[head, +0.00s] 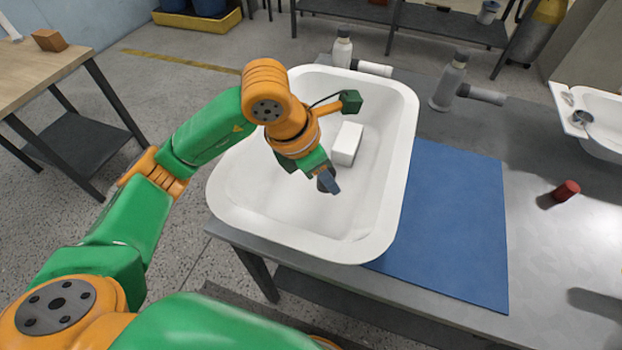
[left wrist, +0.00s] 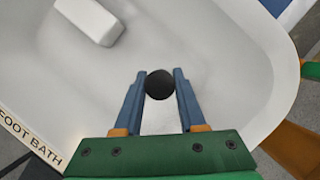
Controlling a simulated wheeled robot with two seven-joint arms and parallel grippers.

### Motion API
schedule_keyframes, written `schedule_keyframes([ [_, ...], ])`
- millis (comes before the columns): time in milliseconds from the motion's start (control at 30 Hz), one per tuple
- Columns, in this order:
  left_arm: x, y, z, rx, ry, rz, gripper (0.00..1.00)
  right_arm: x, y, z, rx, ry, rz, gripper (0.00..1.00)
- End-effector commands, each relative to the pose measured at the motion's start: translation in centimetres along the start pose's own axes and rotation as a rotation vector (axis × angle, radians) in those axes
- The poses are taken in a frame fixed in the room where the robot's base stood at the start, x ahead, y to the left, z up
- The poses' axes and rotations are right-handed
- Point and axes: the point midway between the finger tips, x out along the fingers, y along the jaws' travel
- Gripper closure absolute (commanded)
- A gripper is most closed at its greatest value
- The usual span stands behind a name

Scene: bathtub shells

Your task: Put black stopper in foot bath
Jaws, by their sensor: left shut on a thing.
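The foot bath is a white tub (head: 240,220) on the grey table; its rim carries the label "FOOT BATH" (left wrist: 30,138) in the left wrist view. My left gripper (head: 329,183) reaches down over the inside of the tub. In the left wrist view its two blue fingers (left wrist: 159,90) are shut on the black stopper (left wrist: 159,84), a round dark piece at the fingertips. The stopper is over the tub's basin; I cannot tell whether it touches the floor of it. My right gripper is not in view.
A white block (head: 347,144) lies inside the tub, and it also shows in the left wrist view (left wrist: 90,20). A blue mat (head: 455,220) lies right of the tub. A red stopper (head: 566,191) and a second white basin (head: 600,125) are further right. Two taps stand behind.

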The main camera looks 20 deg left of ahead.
Motion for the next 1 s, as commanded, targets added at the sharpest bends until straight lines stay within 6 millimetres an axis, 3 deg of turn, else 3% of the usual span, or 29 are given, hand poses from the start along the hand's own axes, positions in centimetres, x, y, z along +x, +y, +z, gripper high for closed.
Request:
schedule_keyframes([
  [233,2.9,2.7,-2.8,-0.004,0.004,0.0,1.0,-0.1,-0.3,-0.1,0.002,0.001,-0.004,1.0],
  [400,5.4,2.5,-3.6,-0.001,0.001,-0.002,1.0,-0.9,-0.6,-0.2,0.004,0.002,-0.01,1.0],
  [767,6.0,2.6,-3.8,0.0,-0.002,0.0,1.0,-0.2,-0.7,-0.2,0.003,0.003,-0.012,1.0],
  [800,5.9,2.6,-3.7,0.0,-0.002,0.0,0.5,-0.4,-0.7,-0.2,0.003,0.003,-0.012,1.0],
  [867,5.8,2.6,-3.7,0.0,-0.002,0.0,0.33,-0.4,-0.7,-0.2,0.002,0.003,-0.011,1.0],
  [1000,5.8,2.5,-3.7,0.0,-0.002,-0.001,0.3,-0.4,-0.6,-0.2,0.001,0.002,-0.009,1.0],
])
